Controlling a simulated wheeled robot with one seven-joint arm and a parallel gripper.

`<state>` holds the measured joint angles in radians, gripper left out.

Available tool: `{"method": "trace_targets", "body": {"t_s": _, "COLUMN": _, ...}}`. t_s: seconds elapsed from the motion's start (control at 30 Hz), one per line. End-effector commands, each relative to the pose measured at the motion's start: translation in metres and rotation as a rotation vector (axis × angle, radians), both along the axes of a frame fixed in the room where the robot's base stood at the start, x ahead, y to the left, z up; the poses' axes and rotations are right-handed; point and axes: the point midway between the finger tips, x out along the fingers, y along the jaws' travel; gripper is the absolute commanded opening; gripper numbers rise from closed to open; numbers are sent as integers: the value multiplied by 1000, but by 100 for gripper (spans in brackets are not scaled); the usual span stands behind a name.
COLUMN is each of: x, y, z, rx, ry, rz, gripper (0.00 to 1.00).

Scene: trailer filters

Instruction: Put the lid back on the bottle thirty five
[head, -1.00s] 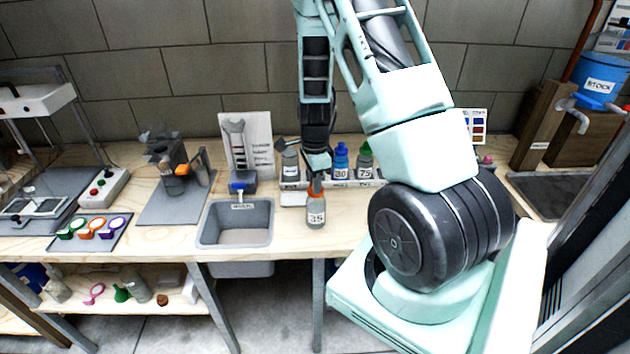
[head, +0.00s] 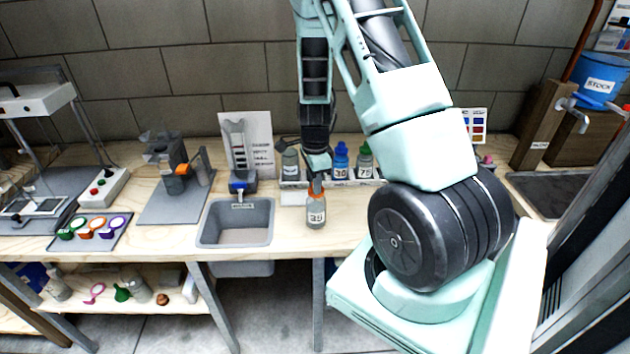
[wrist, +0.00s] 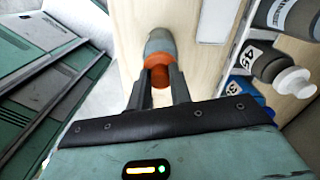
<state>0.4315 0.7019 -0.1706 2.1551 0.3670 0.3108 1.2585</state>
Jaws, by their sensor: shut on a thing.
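The bottle thirty five (head: 316,213) stands upright near the front edge of the bench, with its label facing the head camera. Its grey body also shows in the wrist view (wrist: 160,42). The orange lid (wrist: 158,70) sits at the bottle's neck, in line with it. My gripper (wrist: 160,84) is shut on the orange lid, one finger on each side. In the head view my gripper (head: 316,184) is directly above the bottle. Whether the lid is fully seated on the neck cannot be told.
Behind stands a rack with a grey-capped bottle (head: 290,163), a blue-capped bottle (head: 340,160) and a green-capped bottle (head: 365,160). A grey sink (head: 236,206) is sunk into the bench to the left. Bare wood lies between sink and bottle.

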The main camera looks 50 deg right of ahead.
Motion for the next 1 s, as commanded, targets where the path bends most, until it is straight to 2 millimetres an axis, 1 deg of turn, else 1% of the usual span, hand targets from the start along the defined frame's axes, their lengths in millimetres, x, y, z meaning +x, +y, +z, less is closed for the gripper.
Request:
{"method": "trace_targets", "body": {"t_s": 0.87, "x": 0, "y": 0, "z": -1, "rx": 0, "ry": 0, "rz": 1, "gripper": 0}}
{"method": "trace_targets", "body": {"t_s": 0.9, "x": 0, "y": 0, "z": -1, "rx": 0, "ry": 0, "rz": 1, "gripper": 26}}
{"method": "trace_targets", "body": {"t_s": 0.97, "x": 0, "y": 0, "z": -1, "rx": 0, "ry": 0, "rz": 1, "gripper": 43}}
{"method": "trace_targets", "body": {"t_s": 1.0, "x": 0, "y": 0, "z": -1, "rx": 0, "ry": 0, "rz": 1, "gripper": 46}}
